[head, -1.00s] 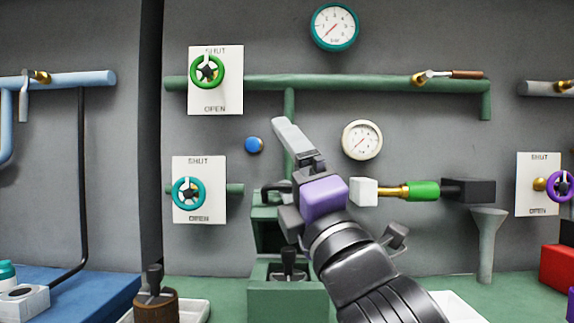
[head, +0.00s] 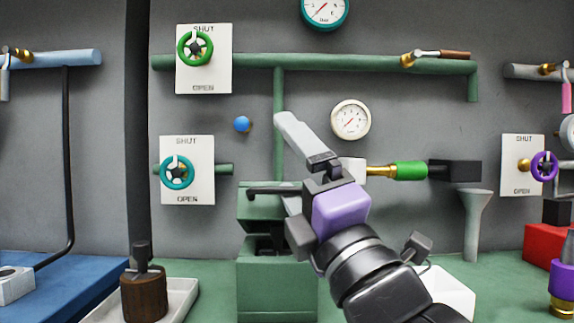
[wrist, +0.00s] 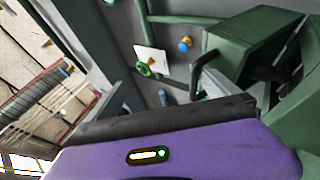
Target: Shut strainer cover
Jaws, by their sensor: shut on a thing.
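The strainer is a green box-like body (head: 277,292) standing on the green bench in the head view. Its green cover (head: 258,208) stands raised and tilted above it, with a dark gap between cover and body. A black bar handle (head: 268,190) juts from the cover. The cover also shows large at the upper right of the wrist view (wrist: 245,45), with its bent dark handle (wrist: 203,68). My gripper (head: 296,190), with a purple housing, reaches in from the right and is shut on the handle. The exact grip is partly hidden.
A brown pot (head: 145,295) stands in a white tray left of the strainer. A grey funnel (head: 474,225) and a white block (head: 445,292) are to the right. Green pipes, gauges and a teal valve wheel (head: 177,172) are on the wall behind.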

